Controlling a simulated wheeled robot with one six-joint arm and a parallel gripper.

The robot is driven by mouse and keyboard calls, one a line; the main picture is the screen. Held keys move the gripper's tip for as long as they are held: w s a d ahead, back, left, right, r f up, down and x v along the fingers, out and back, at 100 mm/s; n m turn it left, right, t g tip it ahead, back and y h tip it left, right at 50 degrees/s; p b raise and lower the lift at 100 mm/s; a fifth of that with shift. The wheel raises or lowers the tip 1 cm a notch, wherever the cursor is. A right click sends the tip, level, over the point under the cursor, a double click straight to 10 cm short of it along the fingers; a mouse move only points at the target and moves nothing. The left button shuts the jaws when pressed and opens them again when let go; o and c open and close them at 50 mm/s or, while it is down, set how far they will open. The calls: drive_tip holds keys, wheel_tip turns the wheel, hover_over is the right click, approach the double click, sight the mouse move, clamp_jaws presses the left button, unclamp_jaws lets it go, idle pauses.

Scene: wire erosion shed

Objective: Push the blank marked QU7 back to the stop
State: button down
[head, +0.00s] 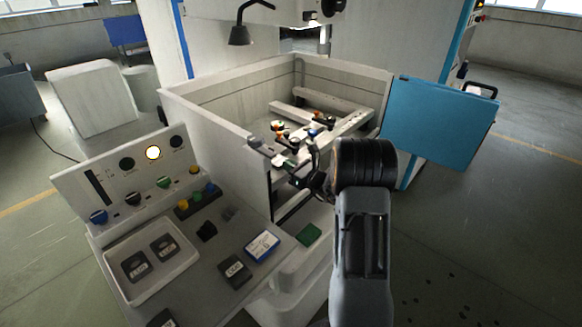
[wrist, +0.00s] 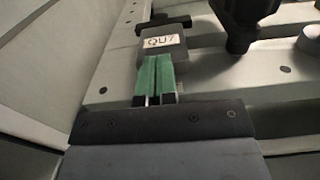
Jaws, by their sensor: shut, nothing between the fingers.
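The grey blank marked QU7 (wrist: 163,43) sits on the light machine bed in the wrist view, its white label facing up. My gripper (wrist: 154,68) is shut with nothing between its green-padded fingers. The fingertips are at the near face of the blank; they look in contact or very close. A dark bar (wrist: 165,23), which looks like the stop, lies just beyond the blank's far side. I cannot tell whether a gap is left between them. In the head view my gripper reaches left over the near side of the open tank, where the blank is too small to read.
A dark clamp-like part (wrist: 240,25) stands right of the blank. The tank wall (wrist: 60,60) runs close on the left. In the head view the bed carries several coloured parts, and a control desk (head: 216,245) with a white tray (head: 193,262) stands at front left.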

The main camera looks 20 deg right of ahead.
drive_tip(key=shift+w+a+f+b, duration=0.25)
drive_tip(key=shift+w+b, duration=0.25)
drive_tip(key=shift+b, duration=0.2)
drive_tip(key=shift+w+a+r, duration=0.15)
drive_tip(key=shift+w, duration=0.15)
drive_tip(key=shift+r, duration=0.2)
drive_tip(key=shift+s, duration=0.1)
